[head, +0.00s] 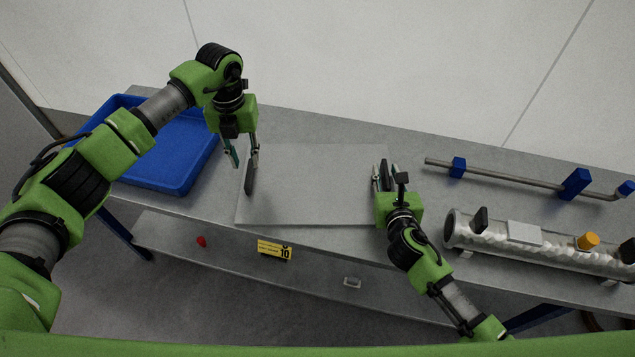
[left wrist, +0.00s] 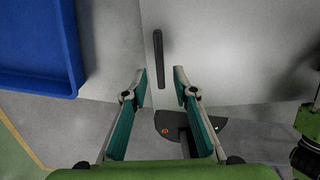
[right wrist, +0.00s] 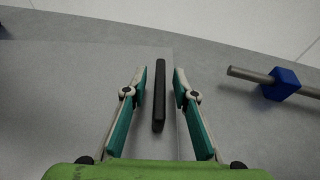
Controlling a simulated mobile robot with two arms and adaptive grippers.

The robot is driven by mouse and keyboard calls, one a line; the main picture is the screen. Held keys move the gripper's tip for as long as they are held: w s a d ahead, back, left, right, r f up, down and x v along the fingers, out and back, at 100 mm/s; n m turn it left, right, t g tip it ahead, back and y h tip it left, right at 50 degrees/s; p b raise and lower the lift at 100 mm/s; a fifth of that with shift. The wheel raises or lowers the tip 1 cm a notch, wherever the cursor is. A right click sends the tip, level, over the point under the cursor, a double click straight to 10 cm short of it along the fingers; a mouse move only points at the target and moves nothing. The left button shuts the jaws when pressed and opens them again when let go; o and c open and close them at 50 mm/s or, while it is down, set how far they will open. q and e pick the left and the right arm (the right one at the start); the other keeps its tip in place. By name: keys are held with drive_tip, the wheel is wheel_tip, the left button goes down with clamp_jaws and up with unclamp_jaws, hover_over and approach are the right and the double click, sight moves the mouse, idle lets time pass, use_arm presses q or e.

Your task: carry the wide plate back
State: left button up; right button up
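The wide plate (head: 315,185) is a flat grey panel lying on the grey table, with a black bar handle near each short side. My left gripper (head: 244,158) is open above the far end of the left handle (head: 249,180). In the left wrist view that handle (left wrist: 159,58) lies ahead of and between the open fingertips (left wrist: 160,75), apart from them. My right gripper (head: 384,172) is open at the right handle. In the right wrist view the right handle (right wrist: 159,95) stands between the open fingers (right wrist: 160,75), with a gap on both sides.
A blue tray (head: 180,187) stands to the left of the plate. At the right lie a thin pipe with blue clamps (head: 515,182) and a thick silvery tube (head: 555,247) with an orange cap.

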drive_tip(key=shift+s, duration=0.1)
drive_tip(key=v, duration=1.2)
use_arm(q)
wheel_tip(320, 180, up, 6)
drive_tip(key=shift+f, duration=0.1)
